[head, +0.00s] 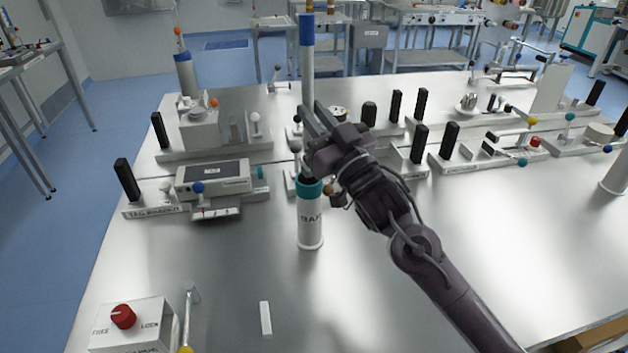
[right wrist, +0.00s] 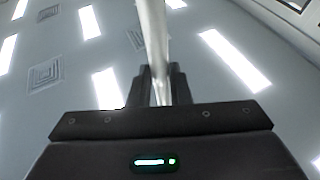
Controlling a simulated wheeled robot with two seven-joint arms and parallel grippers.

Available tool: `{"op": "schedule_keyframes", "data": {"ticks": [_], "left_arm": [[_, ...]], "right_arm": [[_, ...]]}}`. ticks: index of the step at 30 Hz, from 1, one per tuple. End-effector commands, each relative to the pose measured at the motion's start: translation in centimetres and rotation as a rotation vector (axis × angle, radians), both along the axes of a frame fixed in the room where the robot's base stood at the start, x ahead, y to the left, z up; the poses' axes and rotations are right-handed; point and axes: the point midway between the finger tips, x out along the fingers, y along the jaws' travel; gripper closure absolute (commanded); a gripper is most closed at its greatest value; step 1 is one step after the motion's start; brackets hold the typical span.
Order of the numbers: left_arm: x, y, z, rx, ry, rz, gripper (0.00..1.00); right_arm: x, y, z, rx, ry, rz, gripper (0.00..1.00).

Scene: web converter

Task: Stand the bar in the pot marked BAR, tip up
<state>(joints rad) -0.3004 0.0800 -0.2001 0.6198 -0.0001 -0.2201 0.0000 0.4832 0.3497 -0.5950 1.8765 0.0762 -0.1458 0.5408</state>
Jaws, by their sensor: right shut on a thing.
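The bar (head: 307,72) is a slim silver rod with a blue upper end. It stands upright in the head view. My right gripper (head: 313,124) is shut on it partway down. In the right wrist view, the bar (right wrist: 153,40) runs up from between the dark fingers (right wrist: 161,88). The pot marked BAR (head: 311,228) is a white cylinder with a teal rim, upright on the table below my right gripper. The gripper hides the bar's lower part, so I cannot tell whether its lower end is inside the pot. My left gripper is out of view.
A device labelled TAG READER (head: 212,178) stands left of the pot. A box with a red knob (head: 123,317) and a small white block (head: 265,318) are in front. Black-handled fixtures (head: 420,145) line the back. The metal table right of the pot is largely clear apart from my arm.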

Motion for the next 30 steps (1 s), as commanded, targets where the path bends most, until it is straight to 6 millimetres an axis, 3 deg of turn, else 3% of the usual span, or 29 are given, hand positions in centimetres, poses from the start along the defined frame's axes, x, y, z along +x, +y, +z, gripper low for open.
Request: {"op": "schedule_keyframes", "data": {"ticks": [3,9,23,30], "left_arm": [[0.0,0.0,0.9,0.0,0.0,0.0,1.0],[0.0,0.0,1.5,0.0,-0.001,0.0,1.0],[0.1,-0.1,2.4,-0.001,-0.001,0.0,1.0],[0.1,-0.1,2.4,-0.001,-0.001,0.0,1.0]], "right_arm": [[0.1,0.0,-3.2,-0.002,0.005,-0.002,1.0],[0.0,0.0,-7.4,-0.002,0.001,-0.001,1.0],[0.1,0.0,-12.7,0.0,0.0,-0.001,1.0],[0.0,0.0,-13.1,0.002,-0.002,0.0,1.0]]}}
